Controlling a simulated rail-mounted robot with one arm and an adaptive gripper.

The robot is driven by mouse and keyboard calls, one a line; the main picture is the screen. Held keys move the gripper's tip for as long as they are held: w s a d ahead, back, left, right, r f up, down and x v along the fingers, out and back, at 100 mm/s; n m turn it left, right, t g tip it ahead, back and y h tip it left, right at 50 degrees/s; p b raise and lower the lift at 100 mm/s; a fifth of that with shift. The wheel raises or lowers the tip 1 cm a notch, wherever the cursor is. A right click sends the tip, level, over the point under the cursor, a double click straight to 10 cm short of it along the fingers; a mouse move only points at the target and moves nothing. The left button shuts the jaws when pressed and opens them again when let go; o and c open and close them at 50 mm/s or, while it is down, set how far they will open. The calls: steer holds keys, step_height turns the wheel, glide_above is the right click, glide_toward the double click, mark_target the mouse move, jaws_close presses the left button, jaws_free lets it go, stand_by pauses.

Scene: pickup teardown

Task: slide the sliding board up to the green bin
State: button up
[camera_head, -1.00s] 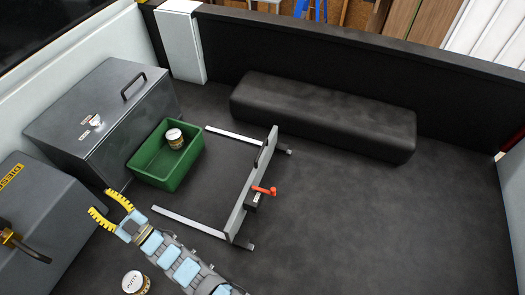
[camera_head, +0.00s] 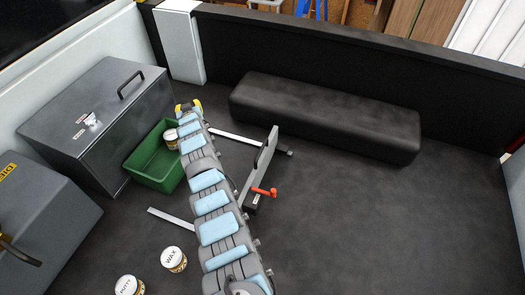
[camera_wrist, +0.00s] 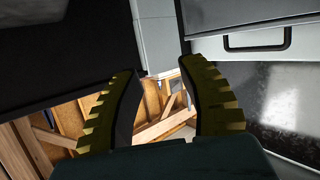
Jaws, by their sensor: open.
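The sliding board (camera_head: 262,165) stands upright across two pale rails in the head view, with a dark handle and a red lever (camera_head: 264,192). It is at the right part of the rails, apart from the green bin (camera_head: 150,178). The bin sits at the left by the grey box and holds a can (camera_head: 171,139). My arm stretches between the bin and the board, hiding part of the rails and the board's near end. My gripper (camera_head: 188,107) is beyond the bin, open and empty. Its yellow fingers (camera_wrist: 160,75) stand apart in the wrist view, with nothing between them.
A grey box with a handle (camera_head: 95,125) and another dark box (camera_head: 40,220) stand at the left. A WAX can (camera_head: 173,259) and another can (camera_head: 128,287) stand on the near floor. A long black cushion (camera_head: 325,115) lies behind the board. The floor at right is clear.

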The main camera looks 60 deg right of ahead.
steer(key=s+d+m+g+y+b, duration=0.1)
steer(key=s+d+m+g, duration=0.2)
steer(key=s+d, duration=0.35)
steer(key=s+d+m+g+y+b, duration=0.1)
steer(key=s+d+m+g+y, duration=0.2)
steer(key=s, duration=0.6)
steer(key=s+r+m+g+y+b, duration=0.1)
steer(key=s+g+y, duration=0.1)
steer(key=s, duration=0.7)
steer(key=m+y+b, duration=0.2)
steer(key=y+b, duration=0.1)
steer(key=y, duration=0.1)
glide_above(261, 150)
steer(key=s, duration=0.2)
step_height(261, 150, down, 6)
steer(key=shift+w+f+p, duration=0.15)
steer(key=shift+w+f, duration=0.15)
steer(key=shift+f, duration=1.05)
steer(key=shift+w+f+p, duration=0.2)
steer(key=shift+w+f, duration=0.1)
steer(key=shift+f, duration=1.05)
steer(key=shift+w+f+p, duration=0.15)
steer(key=shift+w+f, duration=0.15)
steer(key=shift+f, duration=1.05)
jaws_close()
